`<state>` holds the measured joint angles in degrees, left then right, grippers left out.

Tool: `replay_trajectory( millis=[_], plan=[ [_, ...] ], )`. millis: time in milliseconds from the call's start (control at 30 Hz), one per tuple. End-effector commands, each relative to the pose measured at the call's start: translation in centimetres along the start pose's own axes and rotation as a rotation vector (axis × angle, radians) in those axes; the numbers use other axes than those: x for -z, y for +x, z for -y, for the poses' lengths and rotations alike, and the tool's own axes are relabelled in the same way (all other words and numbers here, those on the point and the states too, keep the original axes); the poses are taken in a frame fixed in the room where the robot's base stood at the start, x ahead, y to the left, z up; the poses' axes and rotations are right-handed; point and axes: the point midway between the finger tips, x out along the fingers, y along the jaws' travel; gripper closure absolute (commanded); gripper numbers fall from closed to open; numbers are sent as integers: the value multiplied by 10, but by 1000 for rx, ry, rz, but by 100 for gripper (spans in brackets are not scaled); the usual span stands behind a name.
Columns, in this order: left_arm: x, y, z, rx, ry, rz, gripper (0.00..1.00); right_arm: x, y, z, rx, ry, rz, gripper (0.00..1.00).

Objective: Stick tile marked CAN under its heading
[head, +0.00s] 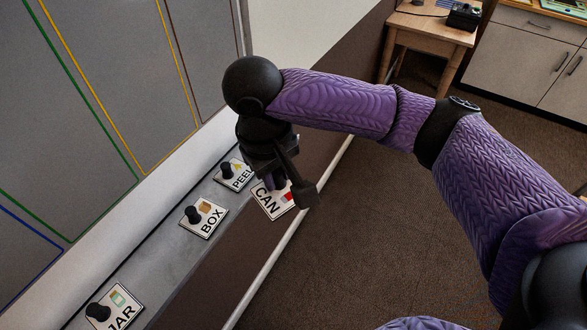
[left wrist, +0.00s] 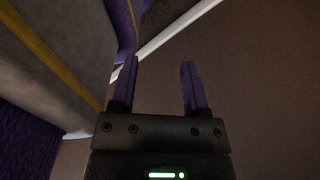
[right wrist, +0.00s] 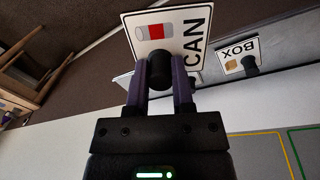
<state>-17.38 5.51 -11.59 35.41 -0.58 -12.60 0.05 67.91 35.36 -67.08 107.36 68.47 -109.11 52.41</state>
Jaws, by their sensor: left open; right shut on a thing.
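The CAN tile (head: 268,203) is a white card with a red and grey can picture and a black knob. My right gripper (head: 279,182) is shut on its knob and holds it at the ledge's front edge, beside the PEEL tile (head: 235,175). In the right wrist view, the CAN tile (right wrist: 187,22) shows face-on, with both fingers of the right gripper (right wrist: 160,75) on the knob. My left gripper (left wrist: 158,85) is open and empty in the left wrist view. The grey board (head: 90,90) has coloured outlined areas; their headings are out of view.
The BOX tile (head: 203,218) and JAR tile (head: 114,307) lie on the grey ledge (head: 158,258) below the board. A wooden table (head: 428,30) and a white cabinet (head: 530,50) stand at the back right. The brown floor (head: 350,240) between is clear.

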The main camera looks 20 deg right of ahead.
Motion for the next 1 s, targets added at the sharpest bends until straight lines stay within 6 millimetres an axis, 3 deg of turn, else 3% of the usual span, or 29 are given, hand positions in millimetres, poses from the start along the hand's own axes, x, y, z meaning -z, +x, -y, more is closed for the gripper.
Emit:
replay_trajectory(
  millis=[100,300,467,700,1000],
  plan=[
    [4,-25,1,1,-1,-6,41,15,-20,11,-96,-155,-36,100],
    [7,-50,0,-1,-4,-12,41,34,-39,24,-275,-445,-143,100],
    [12,-78,-1,-4,-7,-19,41,48,-69,30,-452,-744,-330,100],
    [19,-127,-3,-9,-12,-31,41,59,-128,33,-694,-1216,-860,100],
    [25,-183,-2,-10,-16,-37,41,47,-206,34,-803,-1375,-1436,100]
  ],
)
